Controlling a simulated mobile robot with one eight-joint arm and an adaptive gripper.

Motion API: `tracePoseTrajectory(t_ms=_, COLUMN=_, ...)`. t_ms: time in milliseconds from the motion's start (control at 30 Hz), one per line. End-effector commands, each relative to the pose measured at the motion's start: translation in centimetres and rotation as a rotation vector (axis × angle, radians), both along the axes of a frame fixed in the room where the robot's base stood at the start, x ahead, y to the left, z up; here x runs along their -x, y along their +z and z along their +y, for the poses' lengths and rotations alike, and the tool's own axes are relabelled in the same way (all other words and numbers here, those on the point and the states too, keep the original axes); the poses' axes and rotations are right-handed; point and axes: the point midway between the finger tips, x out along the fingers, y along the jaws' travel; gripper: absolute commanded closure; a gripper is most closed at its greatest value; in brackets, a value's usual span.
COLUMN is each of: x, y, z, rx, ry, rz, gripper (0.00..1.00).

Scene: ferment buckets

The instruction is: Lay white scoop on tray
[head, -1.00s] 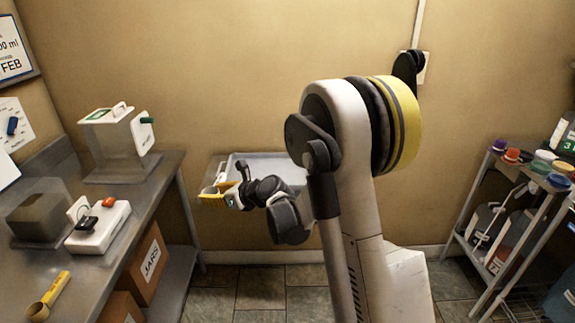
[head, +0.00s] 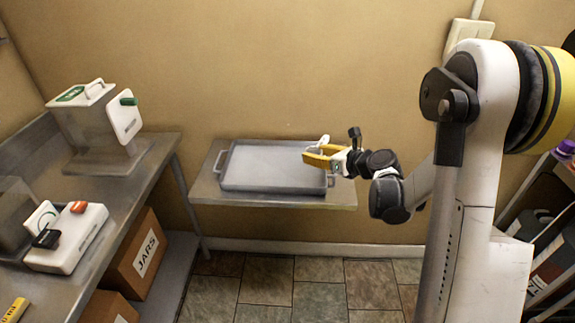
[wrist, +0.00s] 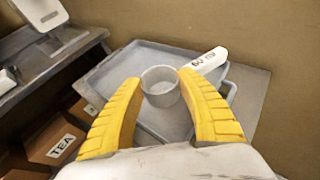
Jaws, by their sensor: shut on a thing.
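The white scoop shows in the wrist view as a round translucent cup (wrist: 161,86) with a white handle (wrist: 209,60) marked 60, pointing to the upper right. My gripper (wrist: 158,80) has its yellow fingers on either side of the cup, shut on it. In the head view my gripper (head: 312,158) is over the right end of the grey tray (head: 265,165), with a small white part of the scoop (head: 323,141) above the fingers. The tray also lies below the scoop in the wrist view (wrist: 112,82). The tray looks empty; the gap beneath the scoop is hard to judge.
The tray rests on a metal wall shelf (head: 215,193). A steel bench (head: 150,165) at left bears a lidded clear container (head: 90,125) and a white switch box (head: 68,238). A JARS carton (head: 140,255) is below. A rack (head: 545,220) stands at right.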

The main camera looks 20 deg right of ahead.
Motion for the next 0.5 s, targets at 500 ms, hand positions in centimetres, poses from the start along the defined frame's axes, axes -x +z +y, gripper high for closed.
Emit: tracePoseTrajectory(t_ms=500, x=-6.7, y=-6.3, z=7.7, rx=0.001, ry=0.002, rz=-0.001, gripper=0.79)
